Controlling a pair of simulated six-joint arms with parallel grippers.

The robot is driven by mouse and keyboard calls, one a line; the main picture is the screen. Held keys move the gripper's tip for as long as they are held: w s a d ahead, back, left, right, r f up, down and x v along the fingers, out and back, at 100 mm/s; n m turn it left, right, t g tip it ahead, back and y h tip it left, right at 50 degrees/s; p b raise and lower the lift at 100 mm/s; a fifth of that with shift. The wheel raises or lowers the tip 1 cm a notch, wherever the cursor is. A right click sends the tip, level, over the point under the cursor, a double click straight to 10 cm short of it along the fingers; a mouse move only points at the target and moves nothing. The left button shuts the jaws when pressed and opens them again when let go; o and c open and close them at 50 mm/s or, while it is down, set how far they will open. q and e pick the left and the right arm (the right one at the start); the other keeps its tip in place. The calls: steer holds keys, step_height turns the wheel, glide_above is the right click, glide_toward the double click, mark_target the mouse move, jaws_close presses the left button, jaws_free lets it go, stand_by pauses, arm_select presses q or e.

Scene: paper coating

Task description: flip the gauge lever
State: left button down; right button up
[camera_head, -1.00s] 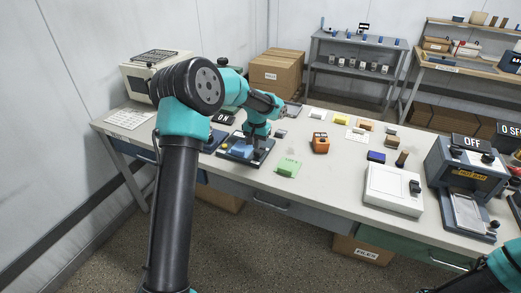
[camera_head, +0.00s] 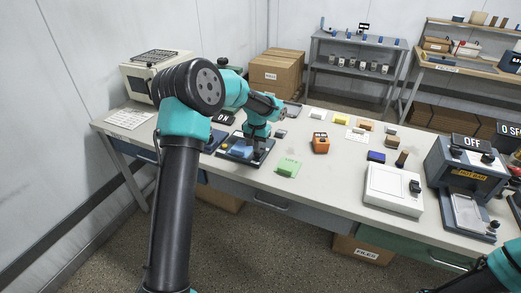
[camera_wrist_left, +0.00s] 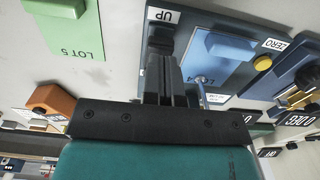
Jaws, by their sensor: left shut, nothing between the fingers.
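The gauge is a dark plate (camera_head: 233,153) with a light blue block, near the front left of the table. In the left wrist view the gauge plate (camera_wrist_left: 184,20) carries an UP label, the blue block (camera_wrist_left: 221,48), a yellow button (camera_wrist_left: 262,62) and a ZERO label. A black part (camera_wrist_left: 160,38) below the UP label looks like the lever; my fingers partly hide it. My left gripper (camera_head: 257,153) is over the gauge's right side. In the left wrist view the gripper (camera_wrist_left: 168,72) is shut and empty, at or beside that black part; contact is unclear.
A green LOT 5 card (camera_head: 289,168) lies right of the gauge, with an orange block (camera_head: 320,144) beyond it. A white device (camera_head: 393,190) and a hot bar press (camera_head: 466,168) stand on the right.

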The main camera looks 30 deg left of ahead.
arm_select(q)
steer(key=shift+f, duration=0.95)
stand_by(0.7)
steer(key=shift+r, duration=3.55)
